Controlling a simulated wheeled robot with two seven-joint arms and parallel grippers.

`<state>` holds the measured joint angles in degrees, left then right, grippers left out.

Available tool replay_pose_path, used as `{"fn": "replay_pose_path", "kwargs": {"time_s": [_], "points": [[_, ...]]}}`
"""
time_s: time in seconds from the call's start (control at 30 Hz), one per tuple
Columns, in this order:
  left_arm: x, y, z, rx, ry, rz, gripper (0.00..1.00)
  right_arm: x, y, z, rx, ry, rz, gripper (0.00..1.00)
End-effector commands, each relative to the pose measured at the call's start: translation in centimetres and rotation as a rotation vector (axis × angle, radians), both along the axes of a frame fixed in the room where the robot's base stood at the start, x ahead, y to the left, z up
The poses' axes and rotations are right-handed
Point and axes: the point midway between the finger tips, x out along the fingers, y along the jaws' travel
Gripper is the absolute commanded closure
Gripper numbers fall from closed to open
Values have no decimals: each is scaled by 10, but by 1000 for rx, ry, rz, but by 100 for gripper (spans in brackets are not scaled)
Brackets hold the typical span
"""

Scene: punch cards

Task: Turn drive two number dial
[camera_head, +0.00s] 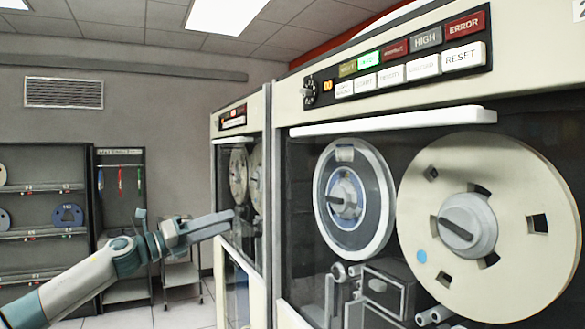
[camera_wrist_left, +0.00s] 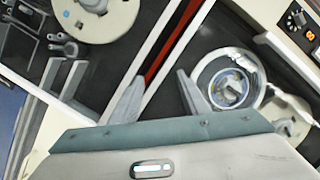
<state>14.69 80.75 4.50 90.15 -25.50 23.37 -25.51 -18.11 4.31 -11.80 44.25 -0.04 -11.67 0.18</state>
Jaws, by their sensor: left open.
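A small black number dial (camera_head: 309,90) sits at the left end of the near tape drive's control panel, beside an orange number display (camera_head: 327,86). In the left wrist view the dial (camera_wrist_left: 297,18) is at the upper right corner, with the orange digits under it. My left gripper (camera_head: 231,222) is open and empty, in front of the farther drive (camera_head: 226,135), well below and left of the dial. Its fingers (camera_wrist_left: 161,76) are apart with nothing between them. A label at the head view's top right corner is cut off. My right gripper is not in view.
The near drive's tape reels (camera_head: 490,285) sit behind a window under a white bar (camera_head: 395,121). Status lights and buttons (camera_head: 463,55) line the panel right of the dial. A shelf (camera_head: 40,232) and a trolley (camera_head: 182,282) stand at the left.

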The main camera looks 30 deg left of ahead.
Motion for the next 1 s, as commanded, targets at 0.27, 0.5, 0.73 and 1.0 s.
{"fn": "replay_pose_path", "kwargs": {"time_s": [0.27, 0.5, 0.73, 1.0], "points": [[-84, -72, 199, 555, -193, -31, 59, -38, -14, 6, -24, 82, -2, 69], [-145, -126, 280, 905, -277, -22, 59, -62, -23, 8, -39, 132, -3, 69], [-166, -144, 300, 1022, -297, -14, 59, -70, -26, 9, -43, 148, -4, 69], [-166, -144, 301, 1024, -299, -13, 59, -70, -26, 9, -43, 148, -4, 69]]}}
